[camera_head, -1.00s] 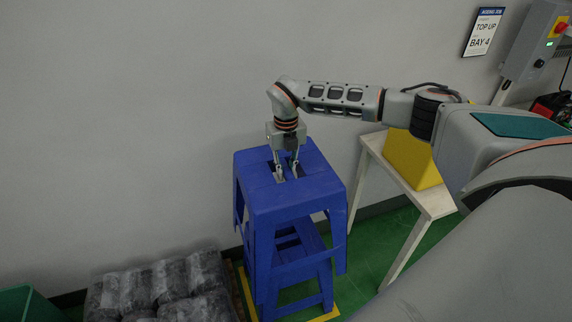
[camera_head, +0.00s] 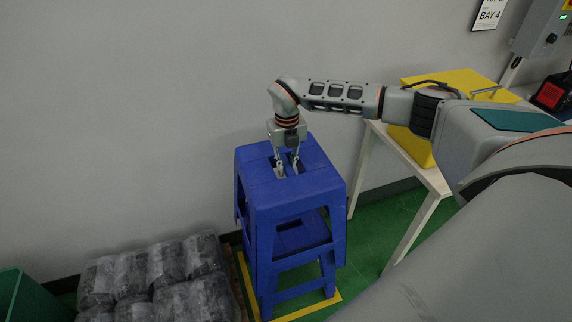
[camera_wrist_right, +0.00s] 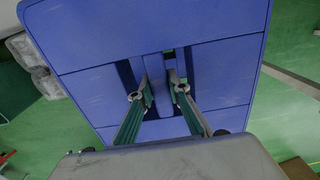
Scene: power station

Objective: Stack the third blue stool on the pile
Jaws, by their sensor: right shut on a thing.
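My right gripper (camera_head: 287,170) points down and is shut on the bar between two slots in the seat of a blue stool (camera_head: 300,194). The wrist view shows both fingers (camera_wrist_right: 158,92) in the slots, with the blue seat (camera_wrist_right: 215,70) filling most of the picture. The held stool is upright. Beneath it, the lower blue stool pile (camera_head: 303,292) shows its legs and rungs, standing on the floor. The held stool overlaps the pile in the picture and hides its upper part. I cannot tell whether the two touch or how many stools are below. My left gripper is not in view.
Yellow floor tape (camera_head: 328,304) runs around the pile. Black wrapped bundles (camera_head: 160,276) lie to its left, with a green bin (camera_head: 25,298) at the corner. A pale table (camera_head: 408,172) with a yellow box (camera_head: 460,82) stands right. The grey wall is close behind.

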